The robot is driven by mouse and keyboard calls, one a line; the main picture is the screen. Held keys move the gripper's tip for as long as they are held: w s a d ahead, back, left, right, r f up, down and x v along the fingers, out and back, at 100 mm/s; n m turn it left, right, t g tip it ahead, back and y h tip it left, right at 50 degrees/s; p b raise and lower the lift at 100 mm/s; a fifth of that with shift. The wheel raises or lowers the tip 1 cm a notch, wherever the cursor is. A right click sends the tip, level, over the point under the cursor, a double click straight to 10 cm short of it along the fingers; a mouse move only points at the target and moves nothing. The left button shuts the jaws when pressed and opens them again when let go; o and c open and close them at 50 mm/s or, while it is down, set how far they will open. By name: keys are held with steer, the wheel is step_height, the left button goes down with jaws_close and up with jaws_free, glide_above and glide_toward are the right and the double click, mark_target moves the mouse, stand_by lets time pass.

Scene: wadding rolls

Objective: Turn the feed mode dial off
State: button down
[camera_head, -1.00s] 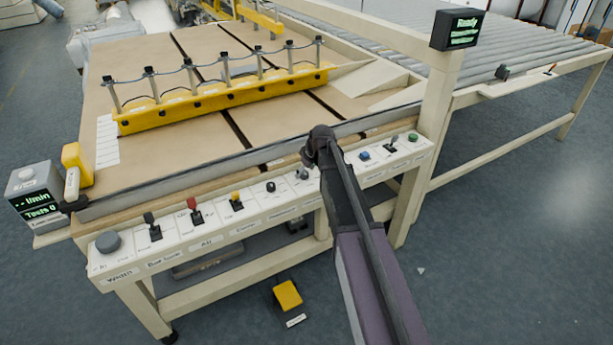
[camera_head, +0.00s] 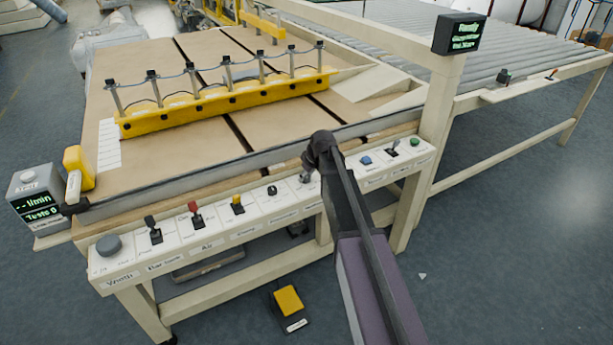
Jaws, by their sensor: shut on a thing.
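A long white control panel (camera_head: 222,231) runs along the front of the machine table. My gripper (camera_head: 306,177) is at the panel, right of a small black knob (camera_head: 271,191) and left of a blue button (camera_head: 366,161). It is shut on a small control there, which fits the feed mode dial. My own wrist and arm largely hide that control and the label below it, so its setting cannot be read.
Along the panel are a grey knob (camera_head: 108,245), black (camera_head: 153,229), red (camera_head: 195,214) and yellow (camera_head: 237,204) levers, a small switch (camera_head: 393,147) and a green button (camera_head: 415,142). A post (camera_head: 436,108) carries a display (camera_head: 457,33). A yellow pedal (camera_head: 288,300) is on the floor.

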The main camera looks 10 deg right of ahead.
steer(key=shift+m+h, duration=0.3)
steer(key=shift+m, duration=0.2)
steer(key=shift+m+t+h, duration=0.3)
steer(key=shift+m, duration=0.6)
steer(key=m+h, duration=0.1)
steer(key=m, duration=0.2)
steer(key=m+h, duration=0.2)
steer(key=m, duration=0.4)
steer(key=shift+h, duration=0.3)
steer(key=shift+c, duration=1.3)
jaws_free()
steer(key=shift+a, duration=0.1)
steer(key=shift+r, duration=0.15)
